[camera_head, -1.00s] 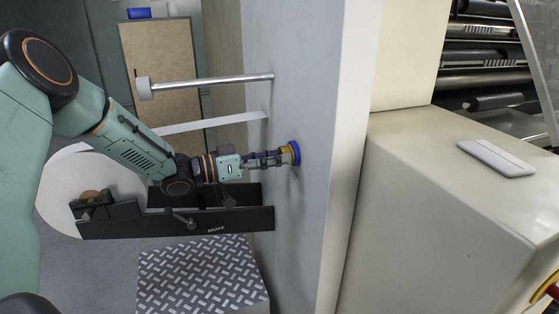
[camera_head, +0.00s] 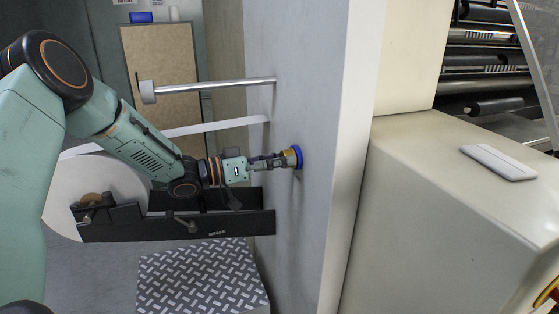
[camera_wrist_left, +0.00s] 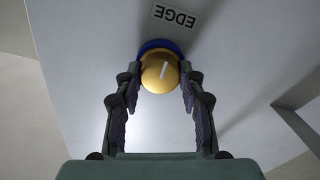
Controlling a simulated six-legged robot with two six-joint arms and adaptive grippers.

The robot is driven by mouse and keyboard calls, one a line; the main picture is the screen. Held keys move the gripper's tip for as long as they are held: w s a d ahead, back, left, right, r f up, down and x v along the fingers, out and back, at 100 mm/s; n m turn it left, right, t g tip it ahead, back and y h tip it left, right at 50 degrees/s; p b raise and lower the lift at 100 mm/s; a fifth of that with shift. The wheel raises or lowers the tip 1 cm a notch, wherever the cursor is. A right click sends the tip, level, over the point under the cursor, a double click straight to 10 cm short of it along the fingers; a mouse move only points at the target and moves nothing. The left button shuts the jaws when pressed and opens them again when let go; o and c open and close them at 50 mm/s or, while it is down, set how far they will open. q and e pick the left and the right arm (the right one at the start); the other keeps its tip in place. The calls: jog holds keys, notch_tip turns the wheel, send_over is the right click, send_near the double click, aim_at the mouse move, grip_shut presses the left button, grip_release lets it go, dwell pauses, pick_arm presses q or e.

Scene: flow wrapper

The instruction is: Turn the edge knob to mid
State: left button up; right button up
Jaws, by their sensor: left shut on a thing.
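The edge knob is a gold knob (camera_wrist_left: 160,76) with a white pointer line and a blue ring (camera_wrist_left: 158,45) behind it. In the head view the blue ring (camera_head: 298,156) shows at the panel's face. My left gripper (camera_head: 285,160) reaches it from the left and is shut on the gold knob, with one finger on each side. The pointer line is tilted slightly off the vertical in the wrist view. My right gripper is not in view.
A black brake bracket (camera_head: 200,226) and a white film roll (camera_head: 105,190) lie below and left of my arm. A metal roller bar (camera_head: 215,84) sticks out above it. A diamond-plate step (camera_head: 200,275) is below. A cream cabinet (camera_head: 450,200) stands to the right.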

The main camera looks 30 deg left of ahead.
pick_arm(q)
jog(key=shift+c, duration=1.3)
jog(key=shift+r+m+p, duration=0.1)
jog(key=shift+m+p, duration=0.7)
jog(key=shift+m, duration=8.1)
jog(key=o, duration=1.2)
jog(key=shift+d, duration=0.1)
jog(key=shift+c, duration=0.2)
